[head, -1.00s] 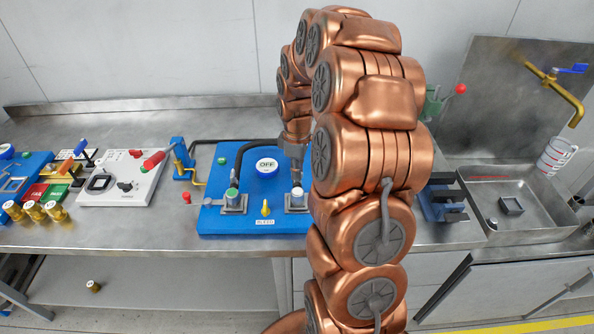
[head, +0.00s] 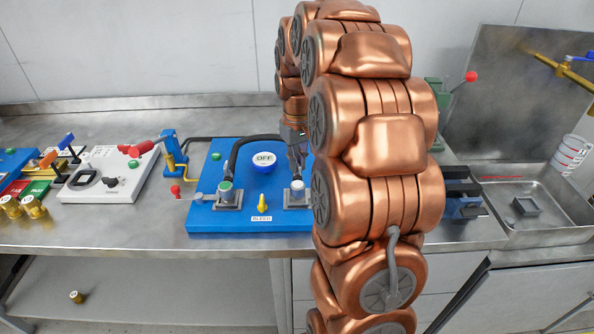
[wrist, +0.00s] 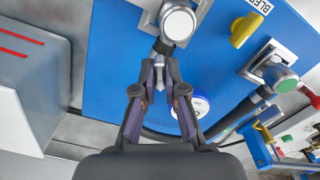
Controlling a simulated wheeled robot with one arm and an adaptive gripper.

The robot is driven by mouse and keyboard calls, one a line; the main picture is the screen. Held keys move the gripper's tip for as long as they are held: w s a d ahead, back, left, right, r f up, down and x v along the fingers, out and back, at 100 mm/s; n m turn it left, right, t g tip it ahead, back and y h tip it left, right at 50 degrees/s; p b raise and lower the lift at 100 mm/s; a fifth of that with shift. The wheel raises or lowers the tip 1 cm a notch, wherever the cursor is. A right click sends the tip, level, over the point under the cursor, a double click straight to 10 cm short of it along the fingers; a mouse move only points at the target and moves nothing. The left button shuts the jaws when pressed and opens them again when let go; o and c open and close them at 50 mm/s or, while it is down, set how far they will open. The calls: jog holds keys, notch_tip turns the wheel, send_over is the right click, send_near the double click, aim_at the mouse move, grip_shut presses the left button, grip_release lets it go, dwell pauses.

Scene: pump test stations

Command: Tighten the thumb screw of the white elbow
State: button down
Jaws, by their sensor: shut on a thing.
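The white elbow (head: 297,187) stands on a grey bracket at the right front of the blue station board (head: 225,227). In the wrist view the white elbow (wrist: 178,22) is at the top, with a dark neck pointing toward me. My gripper (wrist: 161,88) is just behind it, shut on a small silver part at the end of that neck, which looks like the thumb screw (wrist: 162,72). The fingers hide much of it. In the head view my gripper (head: 297,158) is partly hidden by my arm.
In the wrist view a grey block (wrist: 25,85) stands at the left. A sink (head: 555,215) is at the right.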

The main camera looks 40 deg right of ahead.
jog(key=m+b, duration=0.3)
jog(key=m, duration=0.2)
jog(key=shift+f, duration=0.1)
jog(key=shift+m, duration=0.3)
dwell(0.4)
jog(key=c, duration=1.2)
grip_release()
jog(key=shift+r, duration=6.1)
